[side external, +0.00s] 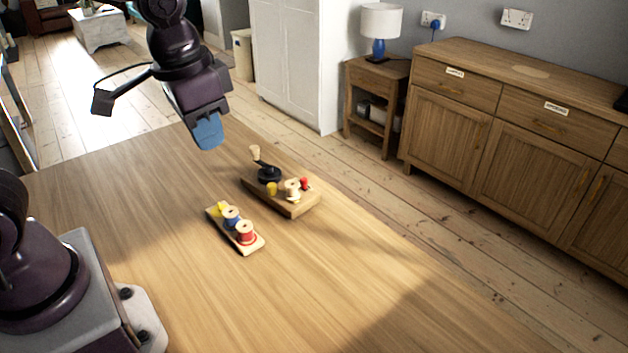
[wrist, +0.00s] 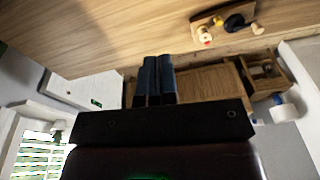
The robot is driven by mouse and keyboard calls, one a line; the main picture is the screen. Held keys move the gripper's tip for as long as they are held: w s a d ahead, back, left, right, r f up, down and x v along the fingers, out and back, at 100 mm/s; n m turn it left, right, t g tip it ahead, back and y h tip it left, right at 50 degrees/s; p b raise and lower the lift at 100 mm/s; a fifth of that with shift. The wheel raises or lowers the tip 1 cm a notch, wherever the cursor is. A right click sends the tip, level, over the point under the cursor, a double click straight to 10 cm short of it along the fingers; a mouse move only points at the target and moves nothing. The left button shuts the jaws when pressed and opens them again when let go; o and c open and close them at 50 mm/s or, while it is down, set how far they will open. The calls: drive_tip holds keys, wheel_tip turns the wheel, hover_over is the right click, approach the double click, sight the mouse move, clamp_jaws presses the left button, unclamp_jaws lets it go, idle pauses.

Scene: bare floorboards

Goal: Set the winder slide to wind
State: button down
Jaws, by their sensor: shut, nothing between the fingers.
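The winder is a wooden block (side external: 291,204) on the table with a black crank (side external: 268,174) that has a pale wooden knob. On it are a yellow peg (side external: 271,188), a pale spool (side external: 292,190) and a small red part (side external: 305,184). I cannot tell which of these is the slide or how it is set. In the wrist view the winder (wrist: 211,19) is at the top right. My gripper (side external: 208,135), with blue fingers, is shut and empty, in the air left of and above the winder. Its fingers also show in the wrist view (wrist: 155,78).
A small rack (side external: 250,249) with a blue spool (side external: 232,217), a red spool (side external: 245,232) and a yellow piece stands left of and in front of the winder. The table around both is clear. A sideboard (side external: 480,165) and lamp table (side external: 372,75) stand beyond the table.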

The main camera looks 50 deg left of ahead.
sight(304, 184)
drive_tip(key=w+f+n+y, duration=0.3)
drive_tip(key=w+f, duration=0.5)
drive_tip(key=w, duration=0.4)
drive_tip(key=w+d+f+n+y, duration=0.1)
drive_tip(key=w+f+n+y, duration=0.2)
drive_tip(key=w+f, duration=0.6)
drive_tip(key=w, duration=0.4)
drive_tip(key=shift+n+y, duration=0.3)
drive_tip(key=shift+f, duration=0.1)
drive_tip(key=x, duration=0.9)
drive_tip(key=shift+a+f, duration=0.2)
drive_tip(key=shift+f, duration=0.05)
drive_tip(key=a, duration=0.1)
drive_tip(key=s+a, duration=0.1)
drive_tip(key=a, duration=0.1)
drive_tip(key=shift+f, duration=0.15)
drive_tip(key=shift+s+a, duration=0.15)
drive_tip(key=shift+a, duration=0.35)
